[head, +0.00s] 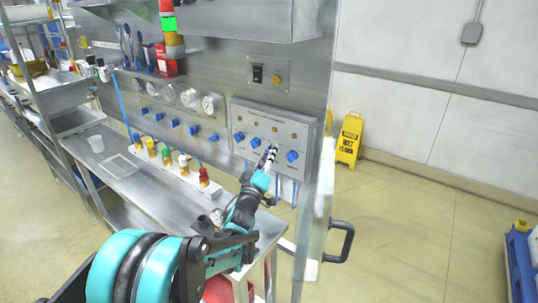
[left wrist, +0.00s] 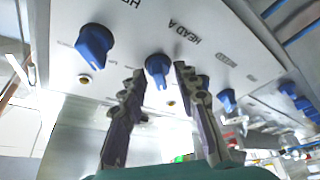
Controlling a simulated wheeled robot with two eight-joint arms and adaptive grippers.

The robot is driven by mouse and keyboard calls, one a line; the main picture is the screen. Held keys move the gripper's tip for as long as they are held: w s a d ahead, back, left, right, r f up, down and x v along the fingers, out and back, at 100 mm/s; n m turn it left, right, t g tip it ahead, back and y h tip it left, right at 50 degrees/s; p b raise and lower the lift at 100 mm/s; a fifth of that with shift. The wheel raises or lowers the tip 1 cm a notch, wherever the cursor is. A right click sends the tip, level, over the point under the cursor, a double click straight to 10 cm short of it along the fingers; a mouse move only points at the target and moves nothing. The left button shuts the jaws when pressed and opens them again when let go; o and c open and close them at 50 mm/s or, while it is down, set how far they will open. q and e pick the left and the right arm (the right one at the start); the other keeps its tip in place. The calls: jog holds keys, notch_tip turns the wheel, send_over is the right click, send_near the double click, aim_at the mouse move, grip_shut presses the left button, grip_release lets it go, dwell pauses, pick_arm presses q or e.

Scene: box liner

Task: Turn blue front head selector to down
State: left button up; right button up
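A grey control panel (head: 243,115) on the metal wall carries a row of blue selector knobs, including a left one (head: 239,136) and a right one (head: 292,156). My left gripper (head: 271,153) reaches the panel between these and hides part of the row. In the left wrist view my left gripper (left wrist: 158,73) is open, with one finger on each side of a blue knob (left wrist: 158,66) near a "HEAD A" label. I cannot tell whether the fingers touch it. Another blue knob (left wrist: 95,45) is to its left. Which is the front head selector is unreadable. My right gripper is not in view.
Round gauges (head: 211,103) and small blue valves (head: 194,130) are left of the panel. Colored-topped fittings (head: 204,176) stand on the steel bench below. A black handle (head: 340,241) sticks out at the wall's edge. A yellow wet-floor sign (head: 348,140) stands on open floor.

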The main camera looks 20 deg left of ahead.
pick_arm(q)
grip_shut()
jog(key=shift+f+m, duration=0.1)
jog(key=shift+m, duration=0.5)
jog(key=m+g+h, duration=0.1)
jog(key=m+h, duration=0.2)
jog(key=m, duration=0.5)
jog(key=m+g+h, duration=0.1)
jog(key=m+h, duration=0.3)
jog(key=m, duration=0.4)
jog(key=m+g+h, duration=0.2)
jog(key=m+h, duration=0.2)
jog(key=m, duration=0.4)
jog(key=shift+a+p, duration=0.25)
jog(key=shift+p, duration=0.05)
jog(key=shift+m, duration=0.3)
grip_release()
